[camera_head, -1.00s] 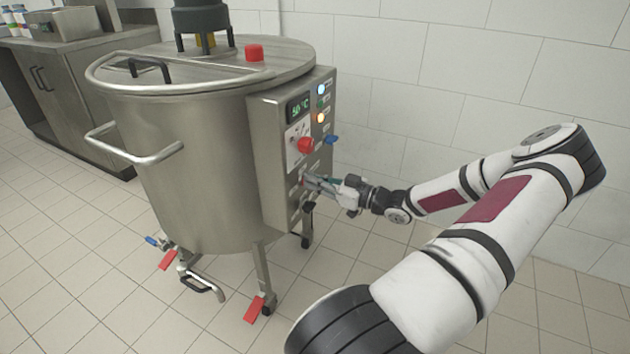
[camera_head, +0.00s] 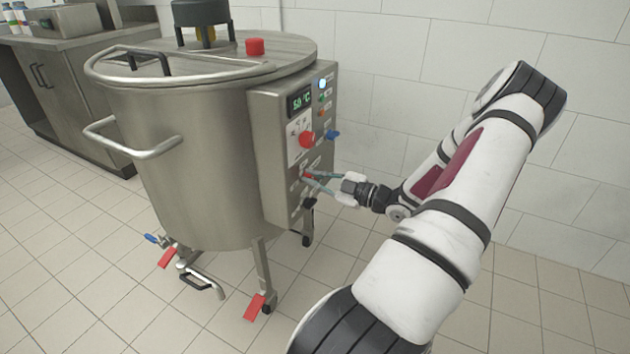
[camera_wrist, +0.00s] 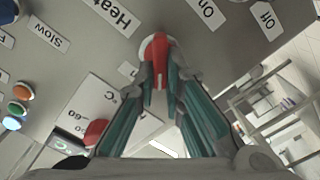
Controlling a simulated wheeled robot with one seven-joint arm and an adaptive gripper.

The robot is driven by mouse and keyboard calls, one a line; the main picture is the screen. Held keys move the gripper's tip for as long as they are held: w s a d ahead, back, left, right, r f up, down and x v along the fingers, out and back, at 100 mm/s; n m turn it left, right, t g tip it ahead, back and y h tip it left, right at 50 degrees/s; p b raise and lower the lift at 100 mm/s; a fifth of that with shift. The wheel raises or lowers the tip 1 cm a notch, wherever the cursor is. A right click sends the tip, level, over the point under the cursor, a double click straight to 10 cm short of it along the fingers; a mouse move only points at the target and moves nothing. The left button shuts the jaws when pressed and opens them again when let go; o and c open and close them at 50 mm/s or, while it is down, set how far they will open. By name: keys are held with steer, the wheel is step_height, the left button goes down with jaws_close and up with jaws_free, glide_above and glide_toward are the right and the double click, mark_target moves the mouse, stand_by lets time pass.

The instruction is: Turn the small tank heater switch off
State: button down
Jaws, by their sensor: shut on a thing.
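The small tank (camera_head: 190,165) is a round steel vessel with a control box (camera_head: 268,165) on its right side. A red-and-white heater switch (camera_wrist: 155,46) sits on the panel beside a "Heat" label (camera_wrist: 115,15), with "On" (camera_wrist: 208,12) and "Off" (camera_wrist: 266,19) labels nearby. My gripper (camera_head: 309,176) is at the lower panel, its fingers shut on this switch. The wrist view shows the fingertips (camera_wrist: 160,75) on both sides of it. The fingers partly hide the switch, and I cannot tell which label it points to.
A larger red knob (camera_head: 307,139) and a blue handle (camera_head: 332,134) stick out just above my gripper. The display (camera_head: 299,101) reads about 50 °C. A steel counter (camera_head: 65,85) stands at the back left.

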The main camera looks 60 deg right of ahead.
steer(key=n+b, duration=0.2)
steer(key=n, duration=0.1)
steer(key=n+b, duration=0.3)
steer(key=f+n+b, duration=0.1)
steer(key=n+b, duration=0.2)
steer(key=shift+a, duration=0.15)
steer(key=shift+n, duration=0.3)
stand_by(0.3)
steer(key=c, duration=1.7)
jaws_free()
steer(key=s, duration=0.8)
steer(key=s+d, duration=0.1)
steer(key=s, duration=0.3)
